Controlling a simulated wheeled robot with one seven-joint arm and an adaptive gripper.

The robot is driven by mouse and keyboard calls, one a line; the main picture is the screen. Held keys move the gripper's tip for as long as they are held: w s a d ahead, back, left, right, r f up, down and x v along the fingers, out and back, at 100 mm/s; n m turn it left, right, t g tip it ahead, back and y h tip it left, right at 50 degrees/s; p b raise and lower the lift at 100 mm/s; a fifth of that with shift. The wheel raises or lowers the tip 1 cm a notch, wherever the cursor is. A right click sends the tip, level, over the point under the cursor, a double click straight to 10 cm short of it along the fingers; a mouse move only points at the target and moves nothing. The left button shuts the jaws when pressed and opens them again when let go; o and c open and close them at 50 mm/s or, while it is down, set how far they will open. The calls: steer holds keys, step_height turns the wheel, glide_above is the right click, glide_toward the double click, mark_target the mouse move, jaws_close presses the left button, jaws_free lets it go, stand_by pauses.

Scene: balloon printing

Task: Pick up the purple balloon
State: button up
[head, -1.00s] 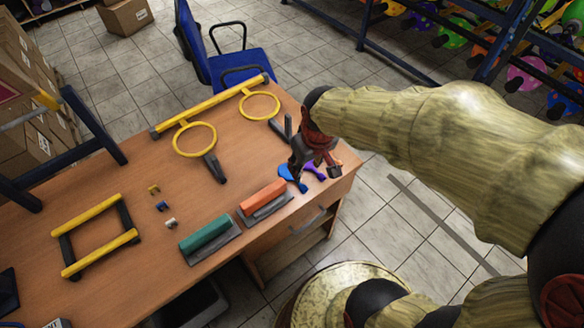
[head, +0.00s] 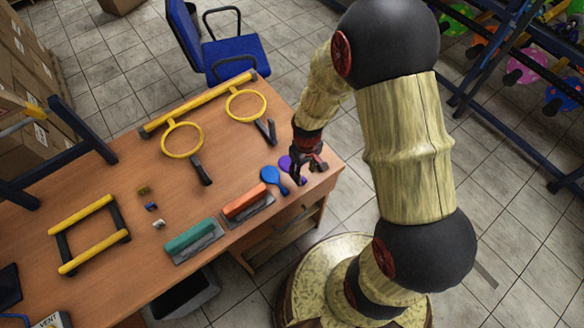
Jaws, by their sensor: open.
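The purple balloon (head: 285,164) lies flat near the right end of the wooden table (head: 115,192). My gripper (head: 305,170) is open, just above and to the right of it, and hides part of it. I cannot tell whether the fingers touch the balloon.
An orange-handled squeegee (head: 246,200) and a green-handled one (head: 192,240) lie to the left. Two yellow rings (head: 182,140) (head: 246,105) on a yellow bar stand behind. A blue chair (head: 235,62) is beyond the table. The table's right edge is close to my gripper.

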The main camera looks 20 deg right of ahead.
steer(key=f, duration=0.3)
steer(key=shift+w+a+f, duration=0.1)
steer(key=shift+a+f, duration=0.15)
steer(key=shift+f, duration=0.15)
steer(key=shift+c, duration=1.3)
steer(key=c, duration=0.6)
steer(key=shift+o, duration=0.2)
steer(key=shift+r, duration=0.1)
